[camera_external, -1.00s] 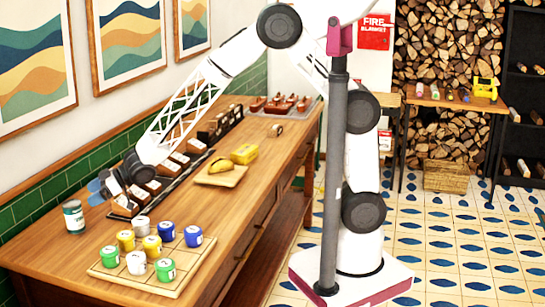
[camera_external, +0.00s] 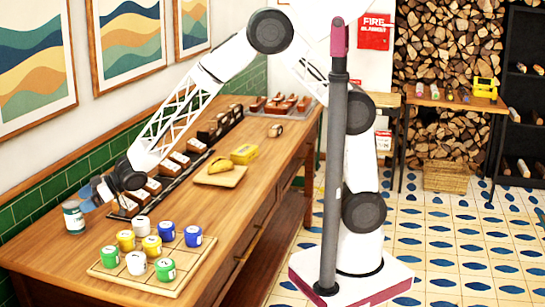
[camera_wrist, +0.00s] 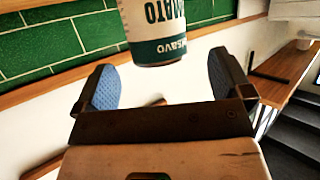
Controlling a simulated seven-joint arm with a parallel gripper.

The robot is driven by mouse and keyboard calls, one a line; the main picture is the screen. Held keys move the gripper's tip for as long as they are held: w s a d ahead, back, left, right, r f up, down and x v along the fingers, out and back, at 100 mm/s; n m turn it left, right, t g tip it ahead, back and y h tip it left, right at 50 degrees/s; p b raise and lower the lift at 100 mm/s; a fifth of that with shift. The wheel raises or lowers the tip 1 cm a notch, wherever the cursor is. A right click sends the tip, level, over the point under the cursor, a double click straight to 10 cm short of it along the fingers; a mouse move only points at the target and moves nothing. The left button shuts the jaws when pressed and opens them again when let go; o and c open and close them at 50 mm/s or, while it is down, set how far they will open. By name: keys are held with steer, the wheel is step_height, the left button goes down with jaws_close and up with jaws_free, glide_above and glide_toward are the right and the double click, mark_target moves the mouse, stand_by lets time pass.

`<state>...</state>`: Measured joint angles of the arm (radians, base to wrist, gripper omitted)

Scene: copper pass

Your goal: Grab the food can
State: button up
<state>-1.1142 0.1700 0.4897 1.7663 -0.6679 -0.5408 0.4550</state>
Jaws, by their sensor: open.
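The food can (camera_external: 74,218) is a small teal and cream cylinder standing upright at the left end of the wooden counter, near the green tiled wall. In the wrist view the can (camera_wrist: 155,35) shows at the top, upside down, with lettering on its label. My gripper (camera_external: 92,193) is just right of the can. In the wrist view its two blue-padded fingers (camera_wrist: 162,82) are spread wide apart, with the can beyond them and roughly centred between them. Nothing is held. Whether a finger touches the can is not clear.
A wooden tray (camera_external: 180,276) with several green, yellow, white and blue pots lies in front of the can. A board (camera_external: 222,180) with yellow food sits farther back.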

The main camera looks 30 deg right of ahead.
mark_target(78, 202)
steer(key=shift+a, duration=0.15)
steer(key=shift+x, duration=2.5)
steer(key=shift+w, duration=0.15)
steer(key=c, duration=1.3)
steer(key=shift+r, duration=0.1)
steer(key=shift+r, duration=4.95)
